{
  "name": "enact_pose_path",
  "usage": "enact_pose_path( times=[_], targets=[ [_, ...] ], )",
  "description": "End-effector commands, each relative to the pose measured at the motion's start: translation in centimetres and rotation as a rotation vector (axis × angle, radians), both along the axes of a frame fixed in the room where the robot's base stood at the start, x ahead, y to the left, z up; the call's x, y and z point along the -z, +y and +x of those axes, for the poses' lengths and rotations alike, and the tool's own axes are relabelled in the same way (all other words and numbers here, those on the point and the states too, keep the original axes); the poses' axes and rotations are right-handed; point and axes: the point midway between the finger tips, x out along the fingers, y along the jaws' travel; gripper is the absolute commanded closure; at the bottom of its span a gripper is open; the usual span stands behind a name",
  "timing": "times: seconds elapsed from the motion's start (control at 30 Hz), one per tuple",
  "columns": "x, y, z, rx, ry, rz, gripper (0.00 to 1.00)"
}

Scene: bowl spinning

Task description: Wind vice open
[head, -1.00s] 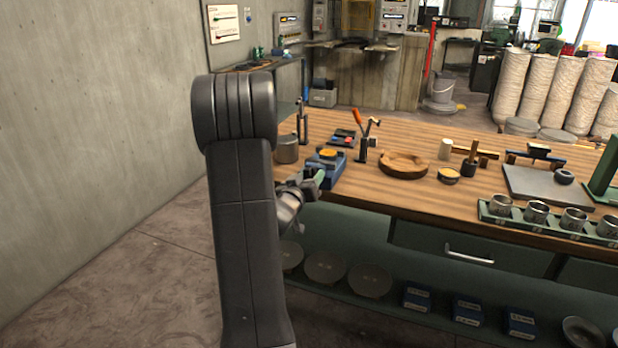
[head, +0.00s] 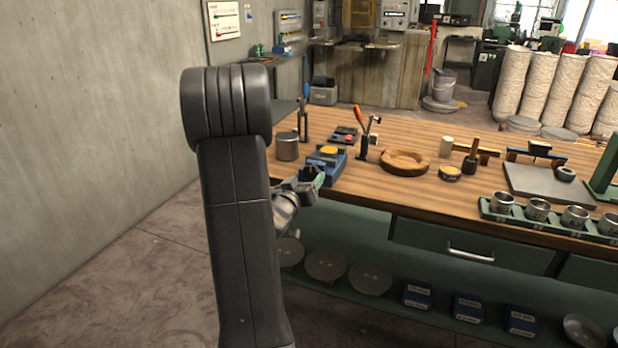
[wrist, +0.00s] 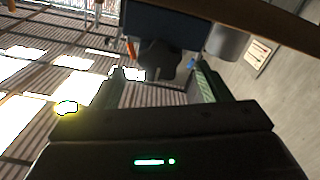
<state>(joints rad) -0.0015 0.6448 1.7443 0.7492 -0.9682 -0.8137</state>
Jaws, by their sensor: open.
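The blue vice (head: 324,170) sits at the bench's near left edge, with a yellow piece (head: 328,151) on top. In the wrist view its dark blue body (wrist: 165,27) fills the top middle, with a dark rounded part, seemingly its handle (wrist: 158,58), below it. My gripper (head: 318,180) is at the vice's front, just off the bench edge. In the wrist view my gripper (wrist: 160,85) is open, its green fingers left and right of the dark handle part. I cannot tell whether they touch it. The handle is hidden by my gripper in the head view.
A grey metal pot (head: 287,146) stands left of the vice. An upright tool with an orange handle (head: 361,132) and a round wooden dish (head: 404,162) are to its right. A lower shelf (head: 330,240) holding discs runs under the bench. Floor at left is clear.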

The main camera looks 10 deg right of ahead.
Motion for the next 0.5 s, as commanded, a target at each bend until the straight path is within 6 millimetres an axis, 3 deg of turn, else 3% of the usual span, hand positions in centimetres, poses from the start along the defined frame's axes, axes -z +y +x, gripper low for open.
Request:
enact_pose_path(
  times=[0.3,0.5],
  targets=[
    [0.1,4.2,-6.0,-0.004,0.001,-0.001,0.3],
    [0.0,5.6,-8.2,-0.002,0.0,-0.001,0.3]
  ],
)
